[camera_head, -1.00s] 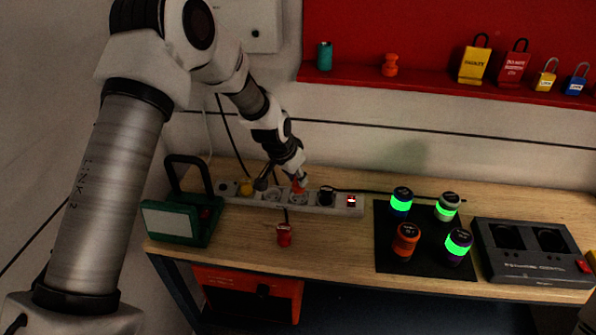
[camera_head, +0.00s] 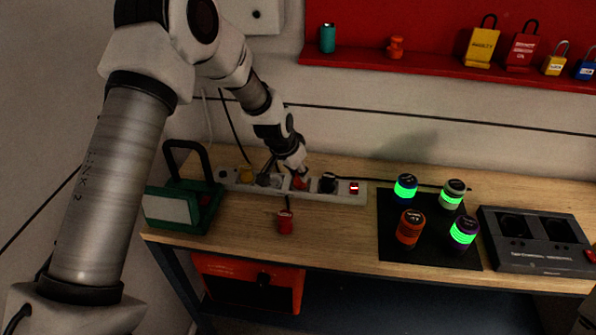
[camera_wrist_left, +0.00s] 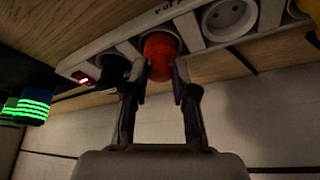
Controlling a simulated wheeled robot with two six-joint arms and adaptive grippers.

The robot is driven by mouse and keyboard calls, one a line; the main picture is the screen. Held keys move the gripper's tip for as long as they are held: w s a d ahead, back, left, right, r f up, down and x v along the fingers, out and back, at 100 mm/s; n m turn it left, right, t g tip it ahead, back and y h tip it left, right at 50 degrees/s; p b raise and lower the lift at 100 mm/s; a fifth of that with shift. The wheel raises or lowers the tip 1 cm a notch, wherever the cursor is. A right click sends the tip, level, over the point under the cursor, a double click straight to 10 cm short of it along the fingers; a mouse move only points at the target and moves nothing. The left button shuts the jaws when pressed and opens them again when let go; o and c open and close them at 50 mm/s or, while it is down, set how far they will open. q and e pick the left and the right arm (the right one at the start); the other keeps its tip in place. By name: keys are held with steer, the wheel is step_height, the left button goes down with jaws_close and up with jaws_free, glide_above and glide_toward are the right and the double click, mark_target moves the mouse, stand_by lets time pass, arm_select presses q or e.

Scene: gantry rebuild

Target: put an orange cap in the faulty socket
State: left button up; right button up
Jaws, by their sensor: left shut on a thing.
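My left gripper (camera_head: 299,177) is shut on an orange cap (camera_head: 300,184) at the white power strip (camera_head: 340,193). In the left wrist view the cap (camera_wrist_left: 160,48) is between the two fingers (camera_wrist_left: 163,82). It sits at a socket position between a black plug (camera_wrist_left: 112,68) and an empty round socket (camera_wrist_left: 229,17). The cap covers the socket under it; whether it is fully seated I cannot tell. A second orange cap (camera_head: 396,47) stands on the red shelf. My right gripper is not in view.
A red can-like object (camera_head: 285,222) stands in front of the strip. A green work lamp (camera_head: 182,206) is at the left. A black mat (camera_head: 389,252) with several banded cylinders and a dark charger-like box (camera_head: 540,258) are to the right. The table front between lamp and mat is mostly clear.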

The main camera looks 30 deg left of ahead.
arm_select(q)
steer(key=shift+r, duration=0.1)
stand_by(0.7)
steer(key=shift+r+p, duration=0.6)
steer(key=shift+r, duration=0.1)
steer(key=shift+f+b, duration=1.05)
steer(key=shift+f, duration=0.2)
stand_by(0.4)
steer(key=o, duration=0.7)
steer(key=shift+c, duration=0.2)
steer(key=shift+r, duration=0.1)
